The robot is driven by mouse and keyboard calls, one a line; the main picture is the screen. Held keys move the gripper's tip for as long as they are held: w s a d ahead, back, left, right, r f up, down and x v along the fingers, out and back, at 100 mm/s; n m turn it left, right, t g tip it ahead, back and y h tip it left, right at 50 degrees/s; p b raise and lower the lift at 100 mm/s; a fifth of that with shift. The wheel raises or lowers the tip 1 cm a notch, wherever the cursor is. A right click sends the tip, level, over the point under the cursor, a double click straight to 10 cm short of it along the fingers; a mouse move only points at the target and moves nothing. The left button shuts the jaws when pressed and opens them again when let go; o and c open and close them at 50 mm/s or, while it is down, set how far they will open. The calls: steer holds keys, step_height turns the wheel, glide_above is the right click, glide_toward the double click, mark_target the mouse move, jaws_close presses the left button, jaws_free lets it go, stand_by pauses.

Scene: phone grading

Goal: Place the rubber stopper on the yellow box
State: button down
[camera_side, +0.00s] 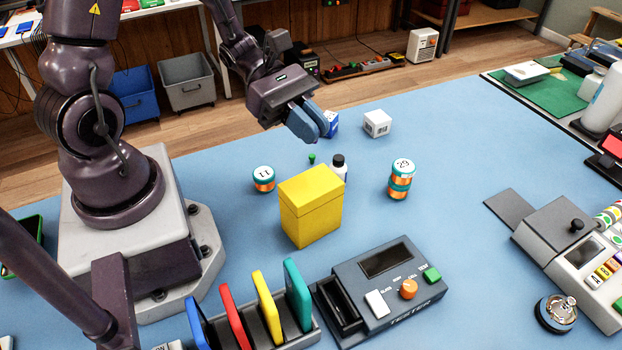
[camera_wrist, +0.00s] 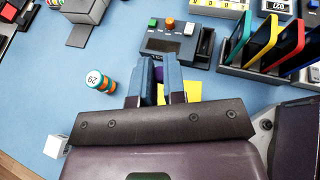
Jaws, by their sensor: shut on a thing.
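The yellow box (camera_side: 312,212) stands closed and upright on the blue table in the side view. Part of its yellow top shows beside the fingers in the wrist view (camera_wrist: 194,90). My gripper (camera_side: 312,124) is raised above the table, beyond the box in the side view. Its blue fingers (camera_wrist: 160,80) are shut on a small purple piece (camera_wrist: 158,73), which I take to be the rubber stopper. The fingers hide most of it, and it cannot be made out in the side view.
Near the box stand a dark-capped bottle (camera_side: 339,166), a small green piece (camera_side: 311,158), an orange-and-teal jar (camera_side: 264,179) and two stacked jars (camera_side: 400,180). A tester (camera_side: 380,290) and a rack of coloured phones (camera_side: 262,320) stand in front. The box's flat top is clear.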

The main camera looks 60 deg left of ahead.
mark_target(308, 181)
steer(key=f, duration=0.3)
steer(key=shift+s+f, duration=0.2)
steer(key=shift+s, duration=0.1)
steer(key=shift+f, duration=2.4)
steer(key=c, duration=1.2)
jaws_free()
steer(key=shift+f, duration=0.1)
